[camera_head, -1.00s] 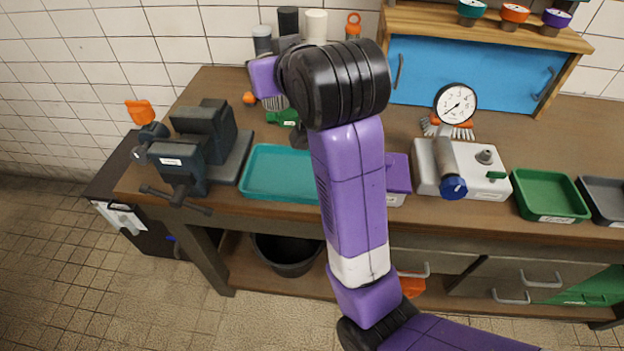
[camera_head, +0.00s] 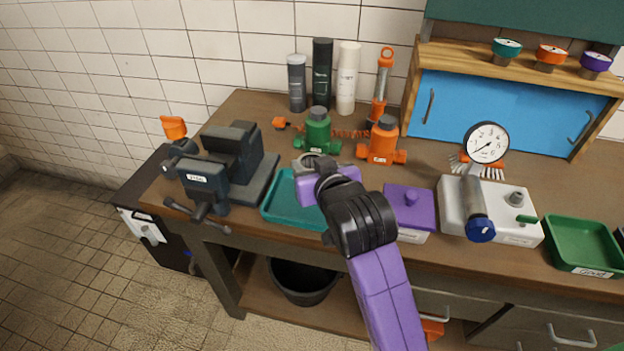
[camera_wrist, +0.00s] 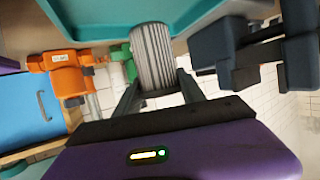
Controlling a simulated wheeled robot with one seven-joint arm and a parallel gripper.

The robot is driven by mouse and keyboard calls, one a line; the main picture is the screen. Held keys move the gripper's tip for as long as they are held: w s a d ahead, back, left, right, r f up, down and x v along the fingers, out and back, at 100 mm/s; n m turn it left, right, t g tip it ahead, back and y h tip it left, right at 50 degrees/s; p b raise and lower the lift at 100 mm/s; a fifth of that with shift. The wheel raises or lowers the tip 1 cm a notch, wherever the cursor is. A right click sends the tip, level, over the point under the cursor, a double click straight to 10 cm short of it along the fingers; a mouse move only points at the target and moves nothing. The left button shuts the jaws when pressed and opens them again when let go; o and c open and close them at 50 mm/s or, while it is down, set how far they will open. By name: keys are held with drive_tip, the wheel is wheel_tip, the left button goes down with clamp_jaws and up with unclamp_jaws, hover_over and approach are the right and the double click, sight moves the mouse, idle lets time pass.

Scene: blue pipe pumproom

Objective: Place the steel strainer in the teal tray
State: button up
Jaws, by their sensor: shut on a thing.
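The steel strainer (camera_wrist: 153,58), a ribbed grey cylinder, is between the two dark fingers of my gripper (camera_wrist: 158,88) in the wrist view. My gripper is shut on it. The teal tray (camera_wrist: 110,14) fills the top of that view, close to the strainer. In the head view the teal tray (camera_head: 285,205) lies on the bench between the vise and the purple-lidded box. My wrist is over its right part and hides some of it. The strainer is mostly hidden there, so I cannot tell whether it touches the tray.
A dark vise (camera_head: 222,170) stands left of the tray. A green valve (camera_head: 317,133) and an orange valve (camera_head: 382,142) stand behind it. A purple-lidded box (camera_head: 408,207) is to the right, then a white device (camera_head: 500,212) and a green tray (camera_head: 582,245).

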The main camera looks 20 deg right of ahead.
drive_tip(key=shift+f, duration=2.05)
drive_tip(key=shift+f, duration=0.1)
drive_tip(key=o, duration=1.5)
drive_tip(key=shift+c, duration=0.2)
drive_tip(key=shift+s+r, duration=0.1)
drive_tip(key=shift+r, duration=0.1)
drive_tip(key=v, duration=1.1)
drive_tip(key=shift+s+r, duration=0.15)
drive_tip(key=shift+s, duration=0.2)
